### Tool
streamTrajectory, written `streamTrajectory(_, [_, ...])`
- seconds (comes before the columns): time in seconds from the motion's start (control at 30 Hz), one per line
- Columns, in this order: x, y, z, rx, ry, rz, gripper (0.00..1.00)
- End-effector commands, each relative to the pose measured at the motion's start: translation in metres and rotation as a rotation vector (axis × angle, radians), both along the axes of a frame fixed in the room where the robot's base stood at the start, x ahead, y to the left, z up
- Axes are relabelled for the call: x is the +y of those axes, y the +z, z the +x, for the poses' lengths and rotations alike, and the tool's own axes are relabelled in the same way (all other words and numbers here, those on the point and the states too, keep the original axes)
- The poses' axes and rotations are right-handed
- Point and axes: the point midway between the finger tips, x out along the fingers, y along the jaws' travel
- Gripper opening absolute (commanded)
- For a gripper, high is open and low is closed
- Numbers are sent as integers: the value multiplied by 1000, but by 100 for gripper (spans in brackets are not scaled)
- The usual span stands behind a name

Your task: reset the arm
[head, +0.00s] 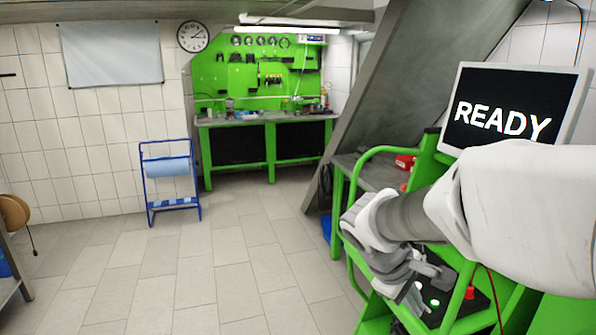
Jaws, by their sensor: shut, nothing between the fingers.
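My arm reaches in from the right edge and bends down in front of the green testbench (352,262). My gripper (421,305) is at the arm's lower end, low over the bench's control panel, close to a lit green button (434,302). Its fingers are small and partly hidden by my wrist; they appear shut with nothing held. I cannot tell whether they touch the panel. A screen (510,108) above the bench reads "READY".
A red button (469,292) sits right of the green one, near a green frame rail and a red cable. A slanted grey beam (400,90) rises behind. A green workbench (270,150) and blue rack (168,180) stand further back.

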Motion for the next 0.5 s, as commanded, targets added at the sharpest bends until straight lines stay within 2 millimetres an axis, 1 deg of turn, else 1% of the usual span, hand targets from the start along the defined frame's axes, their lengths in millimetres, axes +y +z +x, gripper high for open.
streamTrajectory(0.03, [1,8,-14,-38,-47,57,0])
streamTrajectory(0.2, [12,23,-54,-143,-186,239,0])
streamTrajectory(0.4, [31,38,-97,-270,-334,442,0])
streamTrajectory(0.5, [42,43,-116,-329,-400,536,0])
